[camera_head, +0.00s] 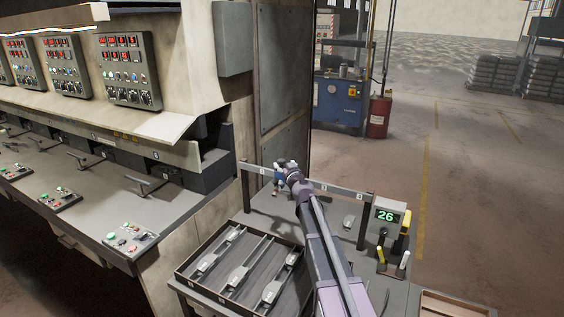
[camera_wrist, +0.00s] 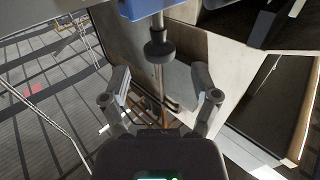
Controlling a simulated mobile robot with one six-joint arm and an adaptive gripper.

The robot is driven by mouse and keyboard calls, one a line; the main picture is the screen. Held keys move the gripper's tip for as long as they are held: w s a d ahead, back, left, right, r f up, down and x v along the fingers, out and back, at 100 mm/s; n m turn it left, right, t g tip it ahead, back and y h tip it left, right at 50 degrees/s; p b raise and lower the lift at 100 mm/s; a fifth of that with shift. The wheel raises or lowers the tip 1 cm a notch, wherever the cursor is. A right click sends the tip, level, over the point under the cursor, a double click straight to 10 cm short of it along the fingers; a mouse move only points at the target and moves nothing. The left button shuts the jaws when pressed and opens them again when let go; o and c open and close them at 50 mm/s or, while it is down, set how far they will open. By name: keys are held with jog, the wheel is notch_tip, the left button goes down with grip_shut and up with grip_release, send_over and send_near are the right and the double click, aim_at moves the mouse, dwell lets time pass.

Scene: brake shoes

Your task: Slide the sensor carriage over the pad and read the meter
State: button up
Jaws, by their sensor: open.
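The sensor carriage shows in the wrist view as a blue block (camera_wrist: 150,8) at the top edge, with a metal rod and a dark round knob (camera_wrist: 158,48) below it. My gripper (camera_wrist: 160,80) is open, its two fingers apart on either side of the rod's line, with nothing visibly held. In the head view my gripper (camera_head: 279,180) is at the left part of the numbered rail (camera_head: 340,191), largely covering the carriage. The meter (camera_head: 386,216) reads 26 in green. A grey pad (camera_head: 348,222) lies on the bench below the rail.
A tray (camera_head: 180,272) with several brake shoes stands at the front left of the bench. A grey machine console (camera_head: 90,190) is on the left. Rail posts (camera_head: 363,222) rise from the bench.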

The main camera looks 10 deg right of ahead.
aim_at(283, 162)
jog(key=shift+w+a, duration=0.15)
jog(key=shift+w, duration=0.8)
jog(key=shift+w+a, duration=0.15)
jog(key=shift+w, duration=0.75)
grip_shut()
